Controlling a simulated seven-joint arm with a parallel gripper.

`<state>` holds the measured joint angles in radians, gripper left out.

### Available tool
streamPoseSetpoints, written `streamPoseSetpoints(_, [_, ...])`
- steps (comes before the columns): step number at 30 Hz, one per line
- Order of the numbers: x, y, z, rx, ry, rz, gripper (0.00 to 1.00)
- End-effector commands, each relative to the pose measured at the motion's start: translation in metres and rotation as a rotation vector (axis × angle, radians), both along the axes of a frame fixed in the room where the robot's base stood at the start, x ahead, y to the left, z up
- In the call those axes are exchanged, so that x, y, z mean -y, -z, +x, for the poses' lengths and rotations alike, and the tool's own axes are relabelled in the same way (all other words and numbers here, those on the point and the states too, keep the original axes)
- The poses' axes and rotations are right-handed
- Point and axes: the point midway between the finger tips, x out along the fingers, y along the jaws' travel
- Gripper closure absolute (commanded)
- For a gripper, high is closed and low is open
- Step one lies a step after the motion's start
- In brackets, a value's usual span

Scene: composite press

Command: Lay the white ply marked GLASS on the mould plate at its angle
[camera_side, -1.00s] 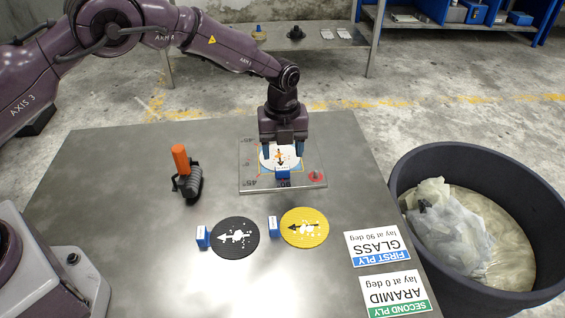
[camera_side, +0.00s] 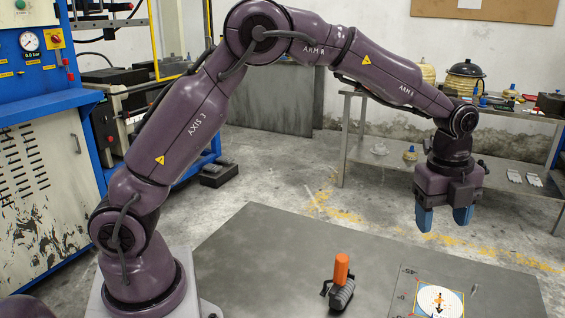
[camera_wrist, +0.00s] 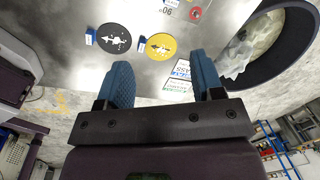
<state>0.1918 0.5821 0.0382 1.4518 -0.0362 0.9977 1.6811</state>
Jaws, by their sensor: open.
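The white ply (camera_side: 440,300), a disc with a black arrow, lies flat on the grey mould plate (camera_side: 404,287) at the bottom edge of the side view. The arrow points roughly toward the bottom of that picture; the ply's lower part is cut off. My gripper (camera_side: 443,218) hangs above and behind the plate, its two blue fingers apart with nothing between them. In the wrist view the fingers are also spread and empty. Only a corner of the mould plate (camera_wrist: 176,10), with a 90 mark, shows there; the white ply is out of that view.
A black disc (camera_wrist: 114,38) and a yellow disc (camera_wrist: 160,47) lie on the table, each with a blue tab. Label cards (camera_wrist: 180,88) lie nearby. A dark bin (camera_wrist: 280,45) stands beside the table. An orange-handled roller (camera_side: 342,285) stands left of the plate.

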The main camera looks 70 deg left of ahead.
Motion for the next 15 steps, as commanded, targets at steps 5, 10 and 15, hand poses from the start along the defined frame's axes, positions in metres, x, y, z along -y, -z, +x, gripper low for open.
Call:
streamPoseSetpoints(5, [-0.029, -0.072, -0.059, 0.081, -0.422, -0.079, 0.39])
streamPoseSetpoints(10, [-0.051, -0.111, -0.126, 0.144, -0.819, -0.177, 0.39])
streamPoseSetpoints(15, [-0.067, -0.125, -0.195, 0.199, -1.206, -0.300, 0.39])
